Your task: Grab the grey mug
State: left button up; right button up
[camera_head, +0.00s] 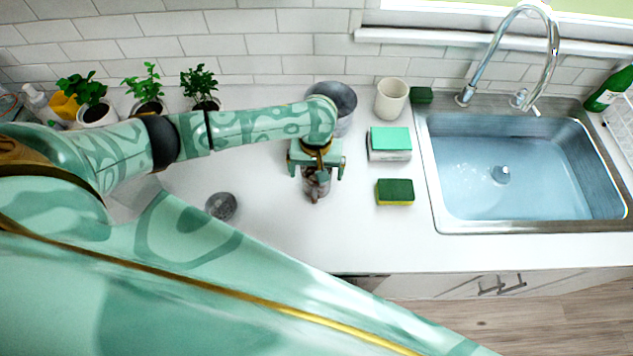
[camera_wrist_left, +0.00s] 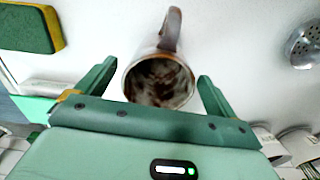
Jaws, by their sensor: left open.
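The grey mug (camera_head: 316,186) is on the white counter, with my left gripper (camera_head: 317,174) right over it and hiding part of it. In the left wrist view the mug (camera_wrist_left: 160,82) shows its round opening with brown stains inside, and its handle points away from the gripper's palm. My left gripper (camera_wrist_left: 157,75) is open, with one finger on each side of the mug and a visible gap at both sides. My right gripper is not in view.
A sponge with a green top (camera_head: 395,191) lies right of the mug, near a boxy sponge stack (camera_head: 390,142). A grey pot (camera_head: 342,100) and a cream cup (camera_head: 391,98) stand behind. A metal strainer (camera_head: 221,206) lies left. The sink (camera_head: 530,170) is at right.

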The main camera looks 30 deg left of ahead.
pick_arm(q)
jog(key=shift+w+f, duration=0.1)
jog(key=shift+f, duration=0.35)
jog(key=shift+r, duration=0.1)
jog(key=c, duration=1.2)
jog(key=shift+c, duration=0.2)
